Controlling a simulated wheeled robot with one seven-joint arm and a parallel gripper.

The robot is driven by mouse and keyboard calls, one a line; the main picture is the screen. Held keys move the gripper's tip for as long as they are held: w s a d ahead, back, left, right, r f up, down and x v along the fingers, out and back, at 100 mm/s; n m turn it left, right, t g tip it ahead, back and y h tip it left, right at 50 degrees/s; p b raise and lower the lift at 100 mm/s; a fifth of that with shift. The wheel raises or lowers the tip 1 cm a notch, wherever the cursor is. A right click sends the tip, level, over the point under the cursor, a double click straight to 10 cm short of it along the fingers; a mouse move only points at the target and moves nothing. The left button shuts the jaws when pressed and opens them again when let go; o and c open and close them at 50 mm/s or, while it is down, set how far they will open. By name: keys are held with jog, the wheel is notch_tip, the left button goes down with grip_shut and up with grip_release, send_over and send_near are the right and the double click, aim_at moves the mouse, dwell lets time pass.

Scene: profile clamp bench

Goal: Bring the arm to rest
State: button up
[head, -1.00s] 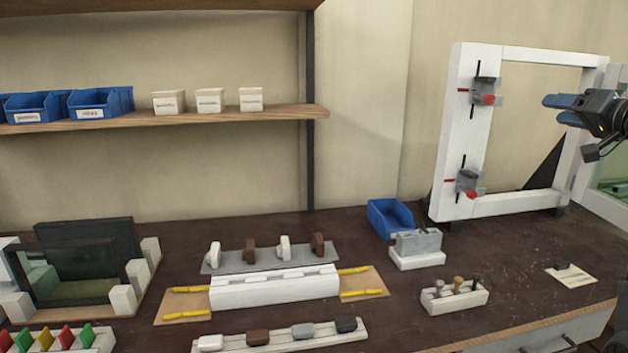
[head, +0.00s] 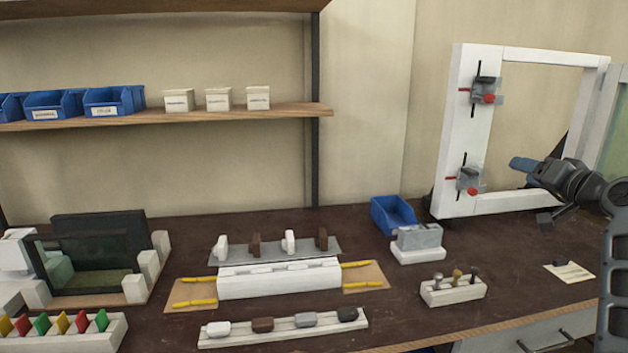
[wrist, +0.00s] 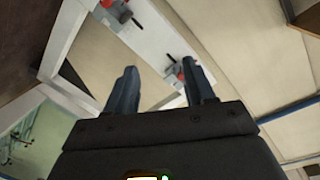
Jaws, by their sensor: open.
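My gripper (head: 522,166) is at the right of the head view, in front of the white frame's opening and above the bench. In the wrist view its two fingers (wrist: 158,92) stand apart with nothing between them. The white upright frame (head: 455,130) carries two grey clamps with red knobs, an upper clamp (head: 484,92) and a lower clamp (head: 468,180). Both clamps also show beyond the fingers in the wrist view, one near the right fingertip (wrist: 180,75). I cannot tell whether the gripper touches the frame.
The dark bench (head: 400,300) holds a blue bin (head: 393,215), a grey block on a white base (head: 418,245), a small tool holder (head: 453,291) and a white profile (head: 280,280). A shelf (head: 200,117) with bins and boxes is at the left. Bare bench lies below the frame.

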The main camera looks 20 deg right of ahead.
jog(key=s+a+f+n+g, duration=0.1)
jog(key=s+a+f, duration=0.2)
jog(key=a+f, duration=0.65)
jog(key=s+a+f+g, duration=0.1)
jog(key=s+a+f, duration=0.1)
jog(key=a+f, duration=0.75)
jog(key=s+a+f+n, duration=0.2)
jog(key=s+a+f, duration=0.6)
jog(key=s+a, duration=0.35)
jog(key=s+a+r+n+y, duration=0.2)
jog(key=s+a, duration=0.5)
jog(key=s, duration=0.5)
jog(key=s+a+r+n+y, duration=0.3)
jog(key=s+a+r+n, duration=0.2)
jog(key=s+a, duration=0.3)
jog(key=s, duration=0.3)
jog(key=shift+s+r+t, duration=0.2)
jog(key=shift+s+t, duration=0.1)
jog(key=shift+s, duration=0.05)
jog(key=shift+a, duration=0.1)
